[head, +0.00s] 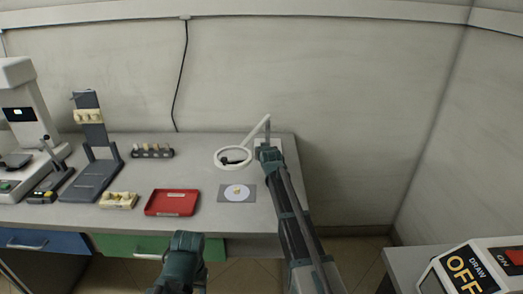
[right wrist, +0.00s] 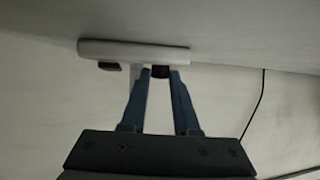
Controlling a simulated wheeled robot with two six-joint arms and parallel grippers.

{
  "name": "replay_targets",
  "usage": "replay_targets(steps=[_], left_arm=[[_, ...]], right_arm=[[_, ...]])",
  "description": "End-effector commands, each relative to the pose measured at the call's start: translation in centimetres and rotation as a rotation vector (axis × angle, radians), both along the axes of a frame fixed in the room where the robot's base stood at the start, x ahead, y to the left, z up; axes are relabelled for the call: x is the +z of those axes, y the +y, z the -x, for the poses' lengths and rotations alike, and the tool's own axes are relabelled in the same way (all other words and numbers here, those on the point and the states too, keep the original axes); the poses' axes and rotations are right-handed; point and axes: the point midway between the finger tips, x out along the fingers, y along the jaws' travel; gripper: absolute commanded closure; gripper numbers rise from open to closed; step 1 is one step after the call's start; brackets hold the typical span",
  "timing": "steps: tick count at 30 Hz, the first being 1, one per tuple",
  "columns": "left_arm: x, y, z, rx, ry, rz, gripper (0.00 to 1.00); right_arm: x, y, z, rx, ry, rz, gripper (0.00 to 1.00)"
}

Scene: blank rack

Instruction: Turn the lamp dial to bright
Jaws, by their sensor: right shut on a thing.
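The white ring lamp has its ring head (head: 234,157) over the bench and a thin bent arm (head: 258,129). Its white base is largely hidden behind my right gripper (head: 268,153) in the head view. In the right wrist view the white lamp body (right wrist: 133,50) spans the top, with a small dark dial (right wrist: 160,71) on it. My right gripper (right wrist: 160,74) is shut on this dial, a fingertip at each side. Any bright or dim marking is too small to read. My left arm shows at the bottom of the head view, but its fingers are not visible.
On the bench (head: 215,215) are a red tray (head: 172,203), a grey plate (head: 222,194) with a white disc, a dark rack (head: 152,152), a beige block (head: 118,200), a dark stand (head: 95,175) and a white machine (head: 22,100). A cable hangs on the wall.

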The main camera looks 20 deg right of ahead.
Motion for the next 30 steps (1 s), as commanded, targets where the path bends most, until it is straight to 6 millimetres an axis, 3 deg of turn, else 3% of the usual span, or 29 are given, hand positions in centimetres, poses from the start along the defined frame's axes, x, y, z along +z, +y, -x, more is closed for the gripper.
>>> replay_targets(steps=[14,30], left_arm=[[0.0,0.0,0.0,0.0,0.0,0.0,0.5],[0.0,0.0,0.0,0.0,0.0,0.0,0.5]], right_arm=[[0.0,-0.17,0.03,0.033,0.0,-0.003,1.0],[-0.01,-0.97,-0.11,0.292,0.0,-0.003,1.0]])
